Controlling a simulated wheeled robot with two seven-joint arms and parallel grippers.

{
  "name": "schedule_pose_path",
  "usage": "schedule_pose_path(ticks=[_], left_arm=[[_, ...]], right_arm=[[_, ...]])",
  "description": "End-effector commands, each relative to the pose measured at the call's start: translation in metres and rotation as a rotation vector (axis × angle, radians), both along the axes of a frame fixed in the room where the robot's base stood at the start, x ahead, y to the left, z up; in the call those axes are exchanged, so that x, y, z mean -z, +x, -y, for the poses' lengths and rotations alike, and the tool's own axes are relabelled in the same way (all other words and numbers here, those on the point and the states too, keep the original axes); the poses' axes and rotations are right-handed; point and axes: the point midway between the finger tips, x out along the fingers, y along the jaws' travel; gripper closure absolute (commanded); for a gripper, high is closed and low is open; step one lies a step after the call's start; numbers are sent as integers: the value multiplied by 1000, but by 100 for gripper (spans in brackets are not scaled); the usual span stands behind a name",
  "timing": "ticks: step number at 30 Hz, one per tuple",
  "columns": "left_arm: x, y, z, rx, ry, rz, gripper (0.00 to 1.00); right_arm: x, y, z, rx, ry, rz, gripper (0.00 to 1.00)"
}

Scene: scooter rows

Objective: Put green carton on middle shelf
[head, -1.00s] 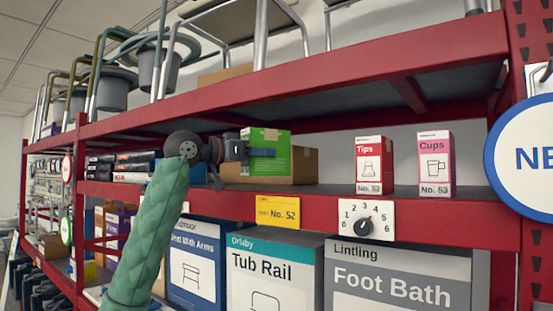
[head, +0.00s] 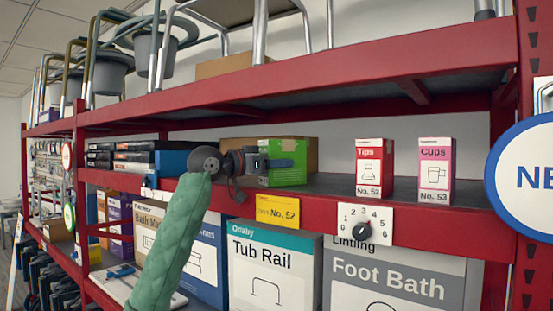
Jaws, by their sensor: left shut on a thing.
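The green carton (head: 287,166) is at the middle shelf (head: 322,209), near its front edge, in the head view. It stands about upright, with its lower edge close to the shelf surface; I cannot tell whether it touches. My left gripper (head: 270,163) comes in from the left and is shut on the carton, with its dark fingers across the carton's left part. My right gripper is not in view.
A brown box (head: 313,152) stands just behind the carton. A Tips box (head: 369,164) and a Cups box (head: 434,166) stand to the right, with bare shelf between. The upper shelf (head: 310,77) hangs above. Large boxes, including Tub Rail (head: 268,262), fill the space below.

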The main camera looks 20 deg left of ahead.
Motion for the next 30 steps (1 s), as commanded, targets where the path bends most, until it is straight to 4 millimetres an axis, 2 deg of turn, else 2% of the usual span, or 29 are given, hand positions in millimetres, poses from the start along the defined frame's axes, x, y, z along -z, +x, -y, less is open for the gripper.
schedule_pose_path(ticks=[12, 13, 16, 26, 30], left_arm=[[4, 0, 0, 0, 0, 0, 78], [4, 0, 0, 0, 0, 0, 46], [4, 0, 0, 0, 0, 0, 28], [0, 0, 0, 0, 0, 0, 28], [5, -9, -8, -1, 1, 1, 28]], right_arm=[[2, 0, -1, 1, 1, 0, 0], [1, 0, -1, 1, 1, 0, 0], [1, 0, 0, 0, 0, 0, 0], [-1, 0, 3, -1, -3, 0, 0], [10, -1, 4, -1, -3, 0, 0]])
